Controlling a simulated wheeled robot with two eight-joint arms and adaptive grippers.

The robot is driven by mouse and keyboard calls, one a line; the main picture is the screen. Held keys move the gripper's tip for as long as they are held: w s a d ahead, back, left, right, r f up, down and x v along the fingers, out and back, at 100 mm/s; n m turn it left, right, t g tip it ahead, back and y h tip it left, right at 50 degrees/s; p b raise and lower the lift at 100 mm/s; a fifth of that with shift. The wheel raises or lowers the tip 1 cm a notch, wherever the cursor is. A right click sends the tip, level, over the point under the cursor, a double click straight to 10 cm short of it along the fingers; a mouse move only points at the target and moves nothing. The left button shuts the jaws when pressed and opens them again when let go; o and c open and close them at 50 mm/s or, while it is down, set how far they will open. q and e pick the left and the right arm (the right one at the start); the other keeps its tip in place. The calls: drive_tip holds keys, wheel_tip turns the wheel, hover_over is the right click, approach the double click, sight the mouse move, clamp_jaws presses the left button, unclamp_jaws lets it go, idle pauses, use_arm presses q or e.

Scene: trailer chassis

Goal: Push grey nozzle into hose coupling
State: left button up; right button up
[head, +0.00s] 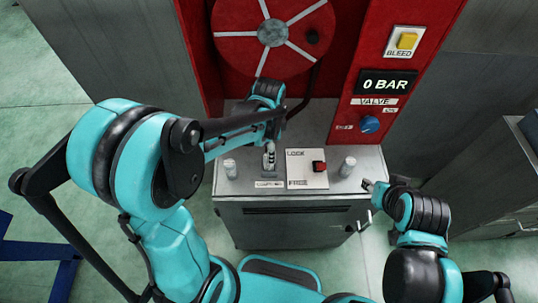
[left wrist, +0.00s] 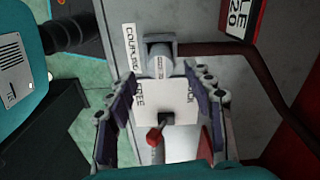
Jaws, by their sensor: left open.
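A grey block with a round grey cylinder in it (left wrist: 160,62) stands beside a label reading COUPLING (left wrist: 130,48) in the left wrist view. I cannot tell which part is the nozzle and which the coupling. In the head view the grey block (head: 268,161) is on the cabinet's left half, partly hidden by my left gripper. My left gripper (head: 269,146) is over it; in its wrist view the fingers (left wrist: 160,112) are spread wide, with nothing between their tips. My right gripper (head: 371,186) is at the cabinet's right edge; its jaws are too small to read.
A white LOCK/FREE plate (head: 306,169) carries a red-knobbed lever (head: 319,167). Short grey posts stand left (head: 230,168) and right (head: 348,166) on the cabinet. A dark hose (left wrist: 235,52) passes beside the block. A red panel (head: 380,60) with a 0 BAR display rises behind.

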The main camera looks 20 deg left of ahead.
use_arm(q)
wheel_tip(320, 180, up, 5)
drive_tip(key=shift+f+p, duration=0.1)
drive_tip(key=shift+p, duration=0.25)
drive_tip(key=s+a+r+n+t, duration=0.4)
drive_tip(key=s+r+n+t, duration=0.3)
drive_tip(key=s+n, duration=0.3)
drive_tip(key=n, duration=0.3)
drive_tip(key=shift+a, duration=0.35)
drive_tip(key=shift+f, duration=0.1)
wheel_tip(320, 180, down, 14)
drive_tip(key=b, duration=1.3)
drive_tip(key=shift+r+b, duration=0.25)
drive_tip(key=shift+b, duration=0.05)
drive_tip(key=shift+s, duration=0.1)
